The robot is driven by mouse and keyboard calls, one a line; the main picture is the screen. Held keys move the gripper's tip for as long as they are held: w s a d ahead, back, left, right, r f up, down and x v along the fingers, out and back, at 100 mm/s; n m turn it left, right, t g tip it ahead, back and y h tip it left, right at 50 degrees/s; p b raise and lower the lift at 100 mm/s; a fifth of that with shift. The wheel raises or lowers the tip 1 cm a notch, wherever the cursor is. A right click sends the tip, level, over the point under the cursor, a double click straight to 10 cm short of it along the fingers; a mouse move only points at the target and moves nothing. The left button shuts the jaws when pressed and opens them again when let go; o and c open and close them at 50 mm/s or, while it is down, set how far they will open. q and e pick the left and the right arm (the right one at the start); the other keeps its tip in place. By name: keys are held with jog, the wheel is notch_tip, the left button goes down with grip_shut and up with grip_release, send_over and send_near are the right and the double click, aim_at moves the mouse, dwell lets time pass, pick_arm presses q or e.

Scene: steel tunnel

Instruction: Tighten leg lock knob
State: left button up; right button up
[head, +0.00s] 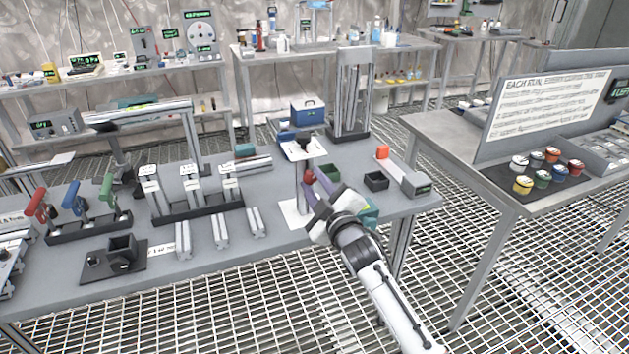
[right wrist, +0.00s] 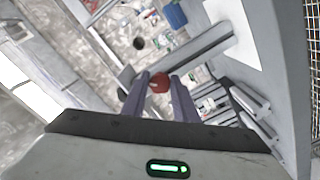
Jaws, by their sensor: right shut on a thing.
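A small stand (head: 300,178) with a pale top plate, a black piece on that plate, a thin post and a white base sheet (head: 293,214) stands near the table's front edge. A red knob (head: 309,176) sits at its post, partly hidden by my gripper. My right gripper (head: 315,187) reaches in from the lower right and is shut on the knob. In the right wrist view the red knob (right wrist: 159,83) lies between the tips of the two purple-grey fingers (right wrist: 160,90). My left gripper is not in view.
Behind the stand are a blue box (head: 308,111) and a tall metal frame (head: 353,92).

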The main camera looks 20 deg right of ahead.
jog(key=m+p, duration=0.1)
jog(key=m, duration=0.3)
jog(key=shift+a+m, duration=0.1)
jog(key=shift+m, duration=0.2)
jog(key=m+p, duration=0.1)
jog(key=m, duration=0.3)
jog(key=shift+m, duration=0.3)
jog(key=o, duration=1.1)
jog(key=shift+c, duration=0.2)
jog(key=s, duration=1)
jog(key=shift+s, duration=0.2)
jog(key=shift+f, duration=0.1)
